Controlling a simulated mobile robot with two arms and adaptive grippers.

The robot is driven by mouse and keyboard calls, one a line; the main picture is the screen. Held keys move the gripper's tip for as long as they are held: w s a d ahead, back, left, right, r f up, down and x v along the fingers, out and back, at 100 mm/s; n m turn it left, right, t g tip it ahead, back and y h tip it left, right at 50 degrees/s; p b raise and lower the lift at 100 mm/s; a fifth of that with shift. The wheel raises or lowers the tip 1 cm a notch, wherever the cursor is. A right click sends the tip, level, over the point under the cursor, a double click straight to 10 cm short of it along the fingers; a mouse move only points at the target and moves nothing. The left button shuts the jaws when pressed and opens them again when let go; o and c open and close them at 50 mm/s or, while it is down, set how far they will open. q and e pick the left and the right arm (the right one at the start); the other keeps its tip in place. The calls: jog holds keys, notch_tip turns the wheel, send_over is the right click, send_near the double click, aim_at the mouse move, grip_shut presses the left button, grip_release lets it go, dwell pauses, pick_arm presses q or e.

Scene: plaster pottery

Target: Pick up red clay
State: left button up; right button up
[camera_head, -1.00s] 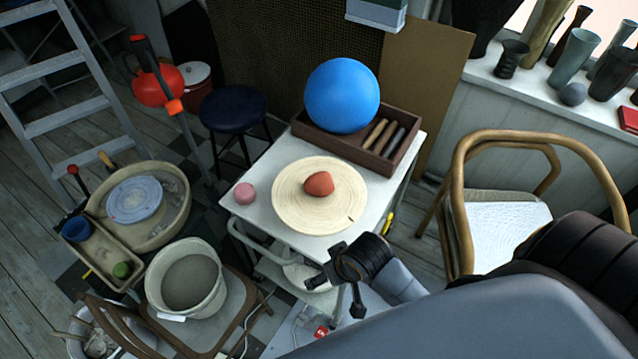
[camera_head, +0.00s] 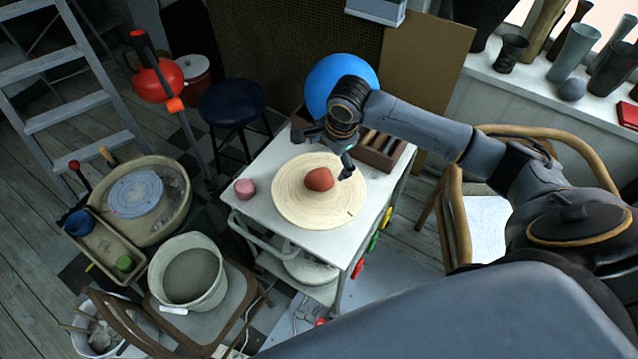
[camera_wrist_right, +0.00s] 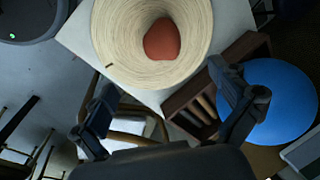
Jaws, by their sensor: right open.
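The red clay (camera_head: 319,179) is a rounded, reddish-brown lump on the round cream disc (camera_head: 290,205) on the white cart. It also shows near the top of the right wrist view (camera_wrist_right: 162,40). My right gripper (camera_head: 322,156) is open and empty. It is above the far side of the disc, just behind the clay in the head view, and apart from it. In the right wrist view its two fingers (camera_wrist_right: 168,105) are spread wide, with the clay beyond the tips. My left gripper is not in view.
A pink lump (camera_head: 244,189) sits at the left of the white cart top (camera_head: 262,168). A blue ball (camera_head: 338,78) rests on a brown wooden box (camera_head: 400,148) with rods, close behind my right gripper. A wooden chair (camera_head: 455,215) stands to the right.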

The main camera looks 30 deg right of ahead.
aim_at(320, 175)
jog(key=x, duration=0.8)
jog(key=shift+w+d+p, duration=0.15)
jog(key=shift+w+p, duration=0.05)
jog(key=shift+p, duration=0.2)
jog(key=shift+w+f, duration=0.1)
jog(key=shift+f, duration=0.3)
jog(key=shift+a+p+x, duration=0.1)
jog(key=shift+p+x, duration=0.2)
jog(key=shift+x, duration=0.85)
jog(key=shift+a+p+x, duration=0.15)
jog(key=shift+p+x, duration=0.1)
jog(key=shift+x, duration=0.9)
jog(key=c, duration=1.6)
jog(key=shift+r, duration=0.15)
jog(key=shift+c, duration=1.3)
jog(key=shift+w, duration=0.1)
